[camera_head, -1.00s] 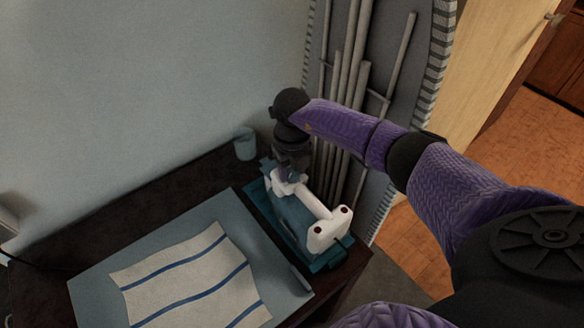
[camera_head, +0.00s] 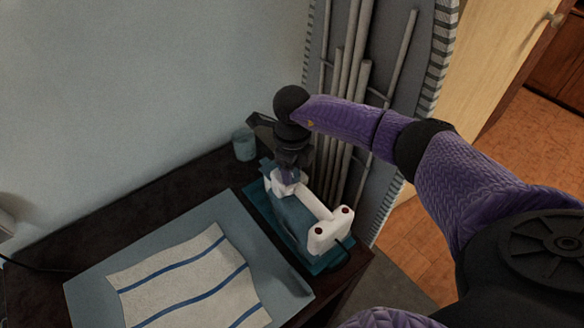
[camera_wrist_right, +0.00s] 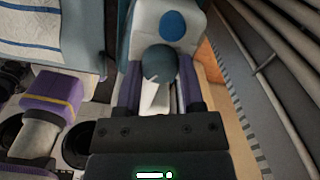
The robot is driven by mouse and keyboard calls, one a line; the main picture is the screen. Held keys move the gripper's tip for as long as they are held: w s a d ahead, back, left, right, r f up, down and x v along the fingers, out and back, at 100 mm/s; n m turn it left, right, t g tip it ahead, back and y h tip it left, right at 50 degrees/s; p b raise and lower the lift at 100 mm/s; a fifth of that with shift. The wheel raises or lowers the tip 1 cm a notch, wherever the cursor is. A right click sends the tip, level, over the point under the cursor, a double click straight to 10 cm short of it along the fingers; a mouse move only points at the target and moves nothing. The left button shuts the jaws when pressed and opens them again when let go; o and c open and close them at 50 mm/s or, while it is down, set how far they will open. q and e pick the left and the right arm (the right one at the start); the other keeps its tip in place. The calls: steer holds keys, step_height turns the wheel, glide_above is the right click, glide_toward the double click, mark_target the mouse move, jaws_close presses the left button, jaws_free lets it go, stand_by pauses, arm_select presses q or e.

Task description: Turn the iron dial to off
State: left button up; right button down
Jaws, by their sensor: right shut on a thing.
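The iron (camera_head: 292,215), white and teal, sits on a teal stand (camera_head: 333,262) on the dark table. My right gripper (camera_head: 287,177) reaches down onto the far end of the iron. In the right wrist view, the round grey-blue dial (camera_wrist_right: 160,63) lies between the two purple fingers of the right gripper (camera_wrist_right: 160,85), which is shut on it. A white pointed part shows just below the dial. The dial's markings cannot be read, and in the head view the gripper hides it. My left gripper is not in view.
A blue-grey board (camera_head: 92,283) with a striped cloth (camera_head: 188,277) lies to the left of the iron. A small teal cup (camera_head: 243,145) stands near the wall behind. A grey ironing board (camera_head: 402,70) leans upright behind my right arm.

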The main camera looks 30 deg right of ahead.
stand_by(0.3)
steer(key=shift+c, duration=1)
jaws_free()
step_height(320, 180, up, 10)
steer(key=p, duration=0.2)
